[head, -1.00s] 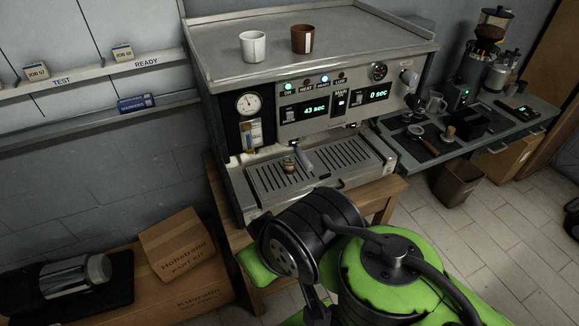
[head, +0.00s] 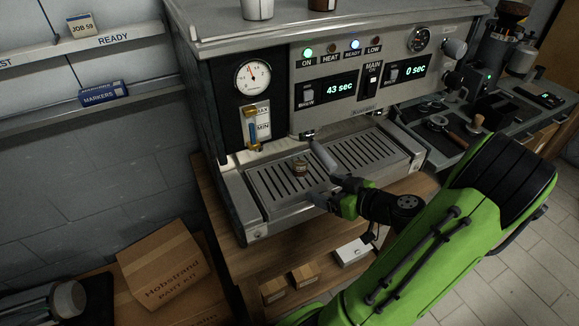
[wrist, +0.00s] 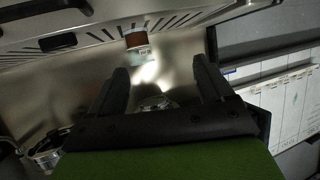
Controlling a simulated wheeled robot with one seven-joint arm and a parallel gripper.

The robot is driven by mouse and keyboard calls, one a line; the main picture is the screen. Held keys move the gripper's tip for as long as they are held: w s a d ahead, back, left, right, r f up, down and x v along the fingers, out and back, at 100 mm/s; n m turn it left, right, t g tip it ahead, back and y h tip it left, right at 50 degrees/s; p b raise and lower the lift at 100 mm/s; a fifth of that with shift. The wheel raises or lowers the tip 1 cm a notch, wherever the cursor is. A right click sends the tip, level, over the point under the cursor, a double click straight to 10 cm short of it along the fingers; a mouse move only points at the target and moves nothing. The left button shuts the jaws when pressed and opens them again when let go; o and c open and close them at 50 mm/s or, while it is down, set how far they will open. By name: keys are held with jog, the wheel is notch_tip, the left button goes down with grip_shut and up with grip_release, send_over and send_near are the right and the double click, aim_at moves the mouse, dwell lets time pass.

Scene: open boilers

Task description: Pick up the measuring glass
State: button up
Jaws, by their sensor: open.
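The measuring glass (head: 300,168) is a small glass that looks brown, upright on the slotted drip tray of the coffee machine. My gripper (head: 333,190) is open at the tray's front edge, right of the glass and nearer the front, pointing toward it. The wrist view looks upside down. There the glass (wrist: 138,43) shows brown at its upper end, beyond the fingertips and between their lines, closer to the left finger. My gripper (wrist: 160,70) is empty and apart from the glass.
The drip tray (head: 375,153) has free room around the glass. A grey portafilter handle (head: 325,155) sticks out above the tray, close to the glass and my gripper. A sight gauge (head: 253,130) is on the machine's left front. Cups stand on top.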

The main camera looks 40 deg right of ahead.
jog(key=s+d+h, duration=0.1)
jog(key=d, duration=0.1)
jog(key=t, duration=0.1)
send_near(296, 154)
jog(key=shift+m+h, duration=0.3)
jog(key=shift+m, duration=0.1)
jog(key=w+f, duration=0.4)
jog(key=w, duration=0.1)
jog(key=w+f, duration=0.2)
jog(key=shift+w+d, duration=0.1)
jog(key=shift+w, duration=0.15)
jog(key=c, duration=1.2)
jog(key=shift+s+r+p, duration=0.1)
jog(key=shift+r+p, duration=0.15)
jog(key=shift+r, duration=0.7)
jog(key=shift+s+r+p, duration=0.15)
jog(key=shift+r+p, duration=0.05)
jog(key=shift+r, duration=0.75)
jog(key=s+a+b, duration=0.1)
jog(key=s+b, duration=0.1)
jog(key=s, duration=0.8)
jog(key=s+a+b, duration=0.1)
jog(key=s+b, duration=0.1)
jog(key=s, duration=0.9)
jog(key=s+a+b, duration=0.1)
jog(key=s+b, duration=0.1)
jog(key=s, duration=0.8)
jog(key=shift+s+a+f, duration=0.15)
jog(key=shift+s+a, duration=0.1)
